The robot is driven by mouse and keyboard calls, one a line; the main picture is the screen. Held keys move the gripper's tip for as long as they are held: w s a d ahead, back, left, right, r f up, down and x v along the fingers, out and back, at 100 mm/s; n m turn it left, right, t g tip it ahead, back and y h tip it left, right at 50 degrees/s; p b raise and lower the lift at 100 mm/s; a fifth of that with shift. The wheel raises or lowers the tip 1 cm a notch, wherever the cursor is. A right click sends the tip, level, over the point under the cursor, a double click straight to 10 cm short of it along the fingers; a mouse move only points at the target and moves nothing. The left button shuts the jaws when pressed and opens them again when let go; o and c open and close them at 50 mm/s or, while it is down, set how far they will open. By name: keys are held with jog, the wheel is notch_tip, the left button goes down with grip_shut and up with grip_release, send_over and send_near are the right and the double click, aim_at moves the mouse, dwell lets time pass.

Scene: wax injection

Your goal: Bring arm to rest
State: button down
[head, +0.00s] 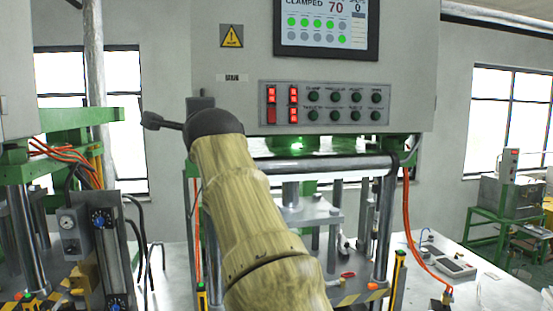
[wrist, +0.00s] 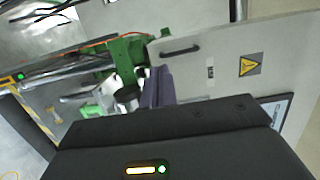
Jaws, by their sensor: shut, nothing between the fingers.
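My arm (head: 255,215) rises from the bottom of the head view, wrapped in a tan cover, in front of the wax injection machine (head: 230,60). It ends in a dark rounded joint, with a dark part sticking out to the left. The gripper's fingers cannot be made out clearly there. In the wrist view, my gripper (wrist: 157,88) shows as dark purplish fingers, shut and empty, beyond its black body. Behind them is the machine's pale grey panel (wrist: 225,60) with a yellow warning sign. The fingers appear apart from it.
The machine has a screen (head: 327,25) and a button panel (head: 325,103). A horizontal steel bar (head: 330,166) runs below it, behind my arm. Another green-framed machine (head: 60,130) stands at the left. A white table (head: 490,290) and a green stand (head: 505,220) are at the right.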

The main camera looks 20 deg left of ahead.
jog(key=w+d+f+h+b, duration=0.3)
jog(key=w+d+f+h, duration=0.4)
jog(key=w+d+f, duration=1.3)
jog(key=s+d+f+n+g+h+b, duration=0.1)
jog(key=s+d+f+n+g+h, duration=0.15)
jog(key=d+f, duration=1)
jog(key=s+d+f+n+g+h+b, duration=0.1)
jog(key=s+d+f, duration=0.3)
jog(key=d+f, duration=0.4)
jog(key=s+d+f+n+g+h+b, duration=0.1)
jog(key=s+d+f+g+h+b, duration=0.1)
jog(key=s+d+f, duration=0.5)
jog(key=s+d+f+n+g+b, duration=0.1)
jog(key=s+d+f+n+g, duration=0.1)
jog(key=s+d+f, duration=0.2)
jog(key=s+d+f+n+g+b, duration=0.1)
jog(key=s+d+f, duration=0.4)
jog(key=s+f, duration=0.6)
jog(key=shift+s+d+f+n+g+h, duration=0.25)
jog(key=shift+s+n+g+h, duration=0.2)
jog(key=shift+s, duration=0.55)
